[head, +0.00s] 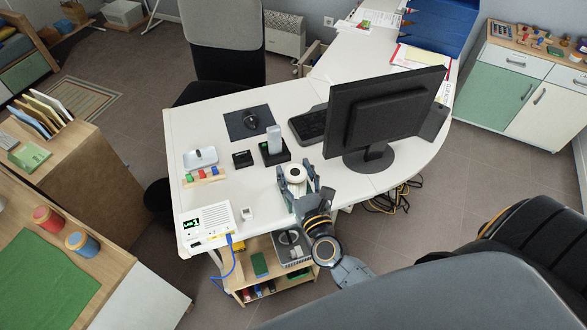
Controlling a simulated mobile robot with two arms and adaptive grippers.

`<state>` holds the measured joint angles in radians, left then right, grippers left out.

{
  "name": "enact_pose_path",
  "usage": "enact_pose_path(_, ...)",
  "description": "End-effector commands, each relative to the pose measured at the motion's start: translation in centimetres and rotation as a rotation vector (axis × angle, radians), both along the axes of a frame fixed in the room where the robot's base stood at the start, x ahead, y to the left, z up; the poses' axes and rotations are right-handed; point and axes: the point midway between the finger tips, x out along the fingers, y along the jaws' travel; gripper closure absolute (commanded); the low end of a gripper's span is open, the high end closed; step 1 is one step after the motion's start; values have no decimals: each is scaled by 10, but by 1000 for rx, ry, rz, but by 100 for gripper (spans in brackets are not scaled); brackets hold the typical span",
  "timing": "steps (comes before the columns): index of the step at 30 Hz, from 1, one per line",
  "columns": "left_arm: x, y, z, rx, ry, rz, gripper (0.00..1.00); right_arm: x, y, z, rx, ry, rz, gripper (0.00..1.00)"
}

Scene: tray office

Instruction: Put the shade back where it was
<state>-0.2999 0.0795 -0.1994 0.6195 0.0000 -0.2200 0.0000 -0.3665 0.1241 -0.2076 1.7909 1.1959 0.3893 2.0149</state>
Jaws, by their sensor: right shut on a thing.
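My right gripper (297,179) is over the near edge of the white desk, its arm coming up from below. It is shut on a small pale round piece (294,171) with a darker centre, which looks like the shade. The gripper hides part of it, and I cannot tell whether it touches the desk. Just beyond it on the desk, a pale upright block (274,139) stands on a black base (275,154). My left gripper is not in view.
The monitor (380,115) stands close to the right of the gripper, with a keyboard (309,125) behind. A white router (206,224) with a blue cable sits at the desk's near left corner. A low shelf (262,264) is below.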

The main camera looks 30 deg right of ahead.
Motion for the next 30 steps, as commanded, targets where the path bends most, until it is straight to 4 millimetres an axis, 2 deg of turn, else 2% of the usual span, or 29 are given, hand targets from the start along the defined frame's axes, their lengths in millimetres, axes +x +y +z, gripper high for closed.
enact_pose_path(1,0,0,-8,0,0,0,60,14,-6,-9,-3,-5,-2,79)
enact_pose_path(7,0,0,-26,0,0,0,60,59,-27,-32,-3,-5,-1,79)
enact_pose_path(8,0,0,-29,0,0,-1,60,66,-30,-36,-2,-4,-2,79)
enact_pose_path(9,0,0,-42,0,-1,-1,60,70,-32,-50,-3,-2,-1,79)
enact_pose_path(12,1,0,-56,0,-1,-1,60,82,-38,-67,-2,-2,-1,80)
enact_pose_path(16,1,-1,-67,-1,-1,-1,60,94,-43,-78,-1,-2,-1,80)
enact_pose_path(23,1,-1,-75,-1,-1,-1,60,101,-46,-86,-1,-1,0,80)
enact_pose_path(30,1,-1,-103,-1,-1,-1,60,105,-48,-118,0,0,0,80)
